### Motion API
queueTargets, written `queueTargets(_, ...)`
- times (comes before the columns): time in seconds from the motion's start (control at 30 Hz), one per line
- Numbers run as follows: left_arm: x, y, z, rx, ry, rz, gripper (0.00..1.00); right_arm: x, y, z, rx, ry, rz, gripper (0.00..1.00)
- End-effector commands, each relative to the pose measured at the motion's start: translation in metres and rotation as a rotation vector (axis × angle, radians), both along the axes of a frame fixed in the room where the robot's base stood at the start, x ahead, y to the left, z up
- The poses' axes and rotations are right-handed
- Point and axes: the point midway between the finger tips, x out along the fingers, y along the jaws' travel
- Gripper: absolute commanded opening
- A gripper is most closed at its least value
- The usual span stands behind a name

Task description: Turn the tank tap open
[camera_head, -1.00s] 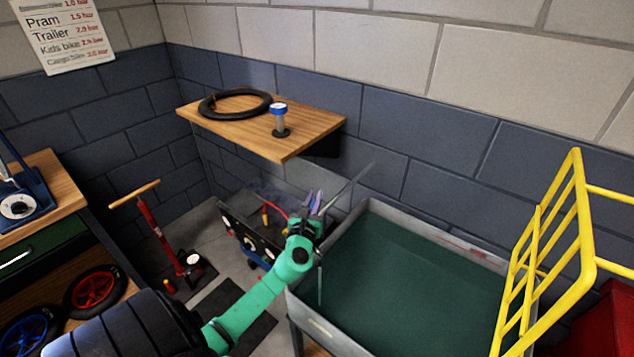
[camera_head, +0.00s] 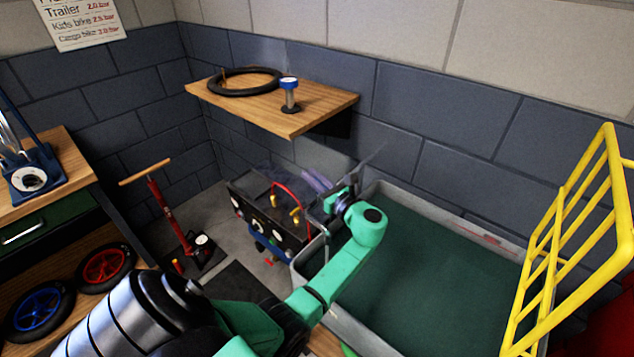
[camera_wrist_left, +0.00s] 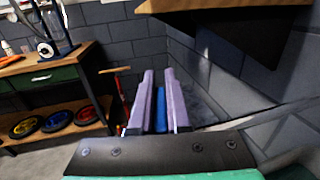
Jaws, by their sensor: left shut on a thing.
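My left arm reaches to the near left corner of the water-filled tank (camera_head: 297,273). The gripper is shut on this piece, which looks like the tap's handle. The tap's body is hidden, so I cannot tell how far it is turned. My right gripper is not in view.
The black box (camera_head: 262,215) with a red hose stands left of the tank. A wooden shelf (camera_head: 292,123) with a tyre is above. A red floor pump (camera_head: 168,213) stands at left. A yellow rack (camera_head: 560,240) rises at right.

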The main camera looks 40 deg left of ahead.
Motion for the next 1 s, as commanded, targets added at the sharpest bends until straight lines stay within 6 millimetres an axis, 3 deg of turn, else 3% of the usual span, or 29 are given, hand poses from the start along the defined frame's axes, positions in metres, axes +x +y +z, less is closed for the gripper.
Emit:
queueTargets(0.23, -0.002, 0.0, -0.002, -0.001, -0.002, 0.097, 0.0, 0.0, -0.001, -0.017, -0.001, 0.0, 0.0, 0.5)
queueTargets(0.8, -0.003, -0.001, 0.0, -0.002, -0.001, 0.129, 0.0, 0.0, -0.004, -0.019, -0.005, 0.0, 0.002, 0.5)
queueTargets(0.83, -0.003, -0.001, 0.0, -0.002, -0.001, 0.129, 0.23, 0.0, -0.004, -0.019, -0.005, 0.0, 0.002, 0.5)
queueTargets(0.9, -0.003, -0.001, 0.0, -0.001, -0.001, 0.13, 0.45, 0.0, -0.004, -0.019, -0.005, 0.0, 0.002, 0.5)
queueTargets(1.0, -0.003, -0.001, 0.0, -0.001, 0.0, 0.131, 0.45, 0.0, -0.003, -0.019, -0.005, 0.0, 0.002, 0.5)
